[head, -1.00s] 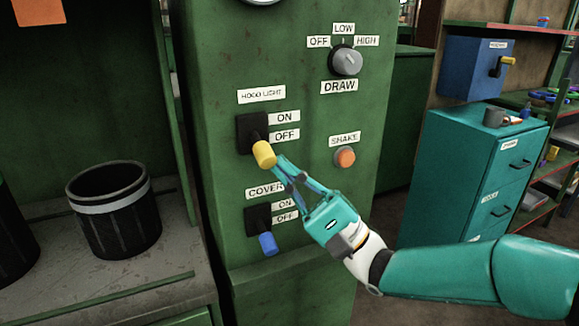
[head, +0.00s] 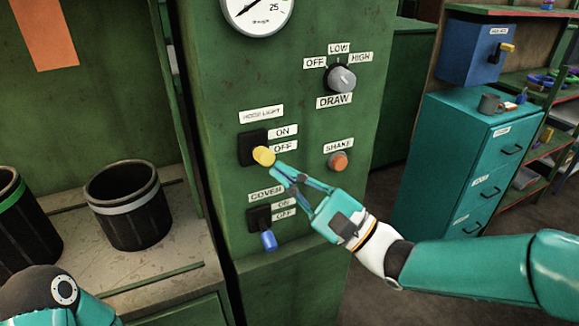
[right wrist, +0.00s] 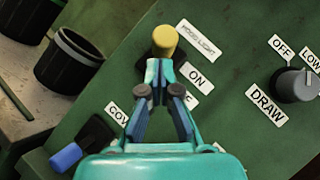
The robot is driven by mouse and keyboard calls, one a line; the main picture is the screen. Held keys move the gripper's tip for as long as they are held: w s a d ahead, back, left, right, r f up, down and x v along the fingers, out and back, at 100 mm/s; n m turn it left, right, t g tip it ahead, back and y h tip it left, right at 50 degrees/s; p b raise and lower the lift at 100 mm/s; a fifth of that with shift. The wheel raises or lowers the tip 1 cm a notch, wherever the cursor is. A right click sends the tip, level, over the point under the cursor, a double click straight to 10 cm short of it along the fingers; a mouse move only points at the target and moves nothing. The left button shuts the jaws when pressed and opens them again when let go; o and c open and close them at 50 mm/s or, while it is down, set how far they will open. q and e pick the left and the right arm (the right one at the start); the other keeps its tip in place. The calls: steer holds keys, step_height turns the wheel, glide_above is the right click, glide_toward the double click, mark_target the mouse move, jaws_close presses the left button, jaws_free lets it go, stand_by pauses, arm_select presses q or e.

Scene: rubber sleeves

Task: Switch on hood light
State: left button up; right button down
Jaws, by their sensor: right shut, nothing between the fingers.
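The hood light switch is a lever with a yellow knob (head: 263,156) on a black plate (head: 253,148), beside ON and OFF labels on the green panel. The lever sticks out toward me, roughly midway between its down and up positions. My right gripper (head: 277,171) is shut and empty, with its fingertips at the underside of the yellow knob, seemingly touching it. In the right wrist view the knob (right wrist: 165,41) is just beyond the closed tips (right wrist: 159,70). My left gripper is out of view; only part of my left arm shows at bottom left.
The blue-tipped cover lever (head: 268,240) points down just below. An orange shake button (head: 337,161) and the draw dial (head: 341,78) are to the right. A black bin (head: 130,207) stands on the bench at left, and a teal cabinet (head: 462,170) at right.

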steer(key=w+d+b+v, duration=0.1)
steer(key=b+v, duration=0.1)
steer(key=v, duration=1.1)
steer(key=shift+w+f, duration=0.2)
steer(key=shift+f, duration=0.1)
